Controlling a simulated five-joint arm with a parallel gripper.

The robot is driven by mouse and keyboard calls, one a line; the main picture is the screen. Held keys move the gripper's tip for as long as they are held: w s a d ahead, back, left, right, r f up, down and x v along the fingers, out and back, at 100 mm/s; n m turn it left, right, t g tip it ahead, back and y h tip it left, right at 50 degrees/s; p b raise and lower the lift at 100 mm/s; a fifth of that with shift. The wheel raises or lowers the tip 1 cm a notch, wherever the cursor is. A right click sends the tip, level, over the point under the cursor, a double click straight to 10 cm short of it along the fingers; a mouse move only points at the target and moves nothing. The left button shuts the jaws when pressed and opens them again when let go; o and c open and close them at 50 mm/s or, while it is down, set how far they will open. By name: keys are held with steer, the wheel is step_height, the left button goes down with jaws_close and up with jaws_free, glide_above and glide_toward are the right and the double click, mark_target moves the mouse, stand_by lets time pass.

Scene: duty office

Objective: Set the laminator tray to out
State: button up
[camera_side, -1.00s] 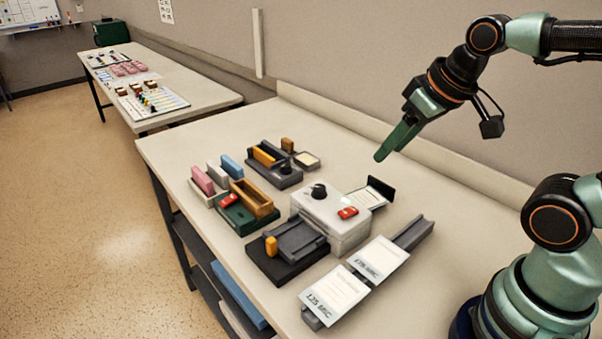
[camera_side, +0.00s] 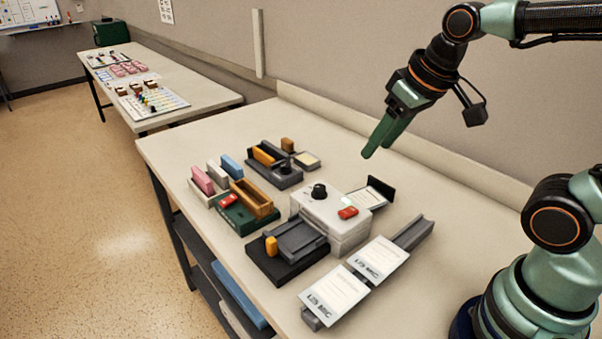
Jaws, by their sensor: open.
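The white box-shaped machine (camera_side: 322,215), which looks like the laminator, stands mid-table with a black knob (camera_side: 319,191) and a red switch (camera_side: 348,213) on top. A dark tray-like piece with a pale sheet (camera_side: 370,198) shows at its far right side, partly hidden by the box. In front of the box a grey sliding piece (camera_side: 298,238) with an orange knob (camera_side: 271,246) sits on a black base. I cannot tell which of these is the laminator tray. My gripper (camera_side: 377,151) is open and empty, above and behind the white box, touching nothing.
A grey rail (camera_side: 411,234) with printed cards (camera_side: 336,296) lies at the front right. A green base with a wooden box (camera_side: 252,199), coloured blocks (camera_side: 203,180) and a dark holder (camera_side: 273,169) stand left of the machine. The table's back right is clear.

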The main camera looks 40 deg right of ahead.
steer(key=w+a+f+g, duration=0.2)
steer(key=w+a+g, duration=0.1)
steer(key=w+a, duration=0.45)
steer(key=g, duration=0.2)
glide_toward(270, 240)
step_height(270, 240, down, 9)
steer(key=shift+r, duration=0.1)
steer(key=shift+c, duration=0.3)
jaws_close()
stand_by(1.1)
